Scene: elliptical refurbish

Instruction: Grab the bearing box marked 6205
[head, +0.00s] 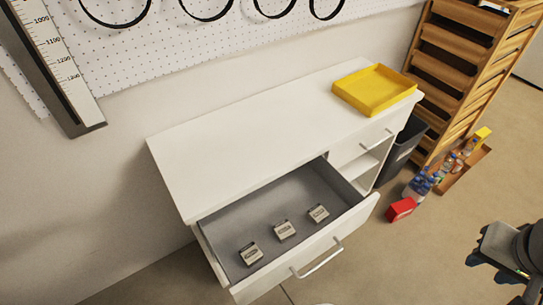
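Three small boxes with pale labels lie in a row in the open drawer (218,233): a left box (251,254), a middle box (284,230) and a right box (318,213). They are apart from each other. The print on their labels is too small to read, so I cannot tell which one is marked 6205. My gripper (492,268) is at the lower right edge, well to the right of the drawer and partly cut off. Its dark fingertips look apart, and nothing shows between them.
The drawer's front with its handle (321,262) stands out from the white cabinet (240,135). A yellow tray (345,98) is on top. A dark bin (402,150), bottles (420,184), a red box (401,209) and a wooden rack (455,80) stand at the right.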

